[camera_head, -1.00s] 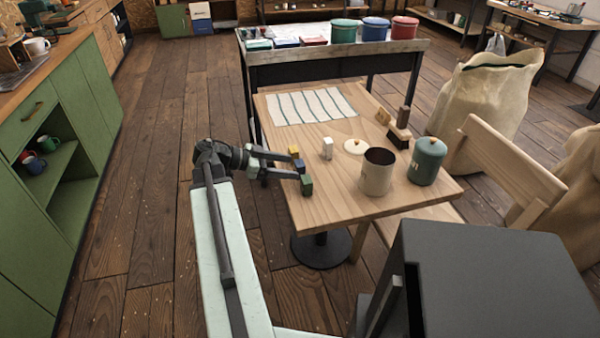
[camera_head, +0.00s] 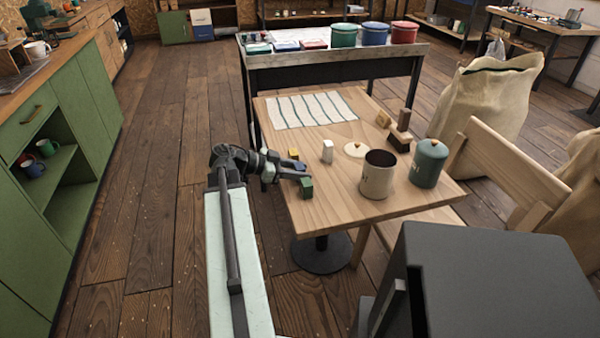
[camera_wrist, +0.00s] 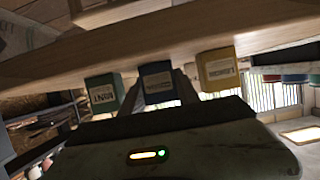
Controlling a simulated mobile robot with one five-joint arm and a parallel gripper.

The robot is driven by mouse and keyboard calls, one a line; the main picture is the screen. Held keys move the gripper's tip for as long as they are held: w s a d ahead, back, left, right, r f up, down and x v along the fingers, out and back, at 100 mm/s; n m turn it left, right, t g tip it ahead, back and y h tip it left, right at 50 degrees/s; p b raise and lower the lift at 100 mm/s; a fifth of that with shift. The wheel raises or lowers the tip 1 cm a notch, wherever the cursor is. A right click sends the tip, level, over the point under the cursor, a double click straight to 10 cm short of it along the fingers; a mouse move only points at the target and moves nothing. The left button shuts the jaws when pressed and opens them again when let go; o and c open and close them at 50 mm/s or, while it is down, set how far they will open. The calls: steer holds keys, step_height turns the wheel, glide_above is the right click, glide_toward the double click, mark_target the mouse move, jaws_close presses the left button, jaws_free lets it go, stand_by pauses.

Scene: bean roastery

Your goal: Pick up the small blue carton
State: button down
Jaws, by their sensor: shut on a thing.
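The small blue carton (camera_wrist: 158,84) with a pale label sits between the two fingers in the wrist view. My gripper (camera_wrist: 158,92) is shut on it. In the head view my gripper (camera_head: 297,172) reaches in over the left edge of the wooden table, and the blue carton (camera_head: 300,166) is mostly hidden by the fingers. A yellow carton (camera_head: 293,154) stands on its far side and a green carton (camera_head: 306,188) on its near side. In the wrist view the green carton (camera_wrist: 103,93) is left of the fingers and the yellow carton (camera_wrist: 216,69) is right.
The wooden table (camera_head: 335,211) also holds a white carton (camera_head: 327,151), a cream lid (camera_head: 355,149), an open cream canister (camera_head: 376,180), a lidded teal canister (camera_head: 428,165), a brush (camera_head: 400,138) and a striped cloth (camera_head: 310,109). A green cabinet (camera_head: 85,110) stands left; floor between is clear.

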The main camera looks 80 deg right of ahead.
mark_target(300, 165)
step_height(300, 165, up, 10)
steer(key=p, duration=1)
steer(key=shift+r, duration=0.15)
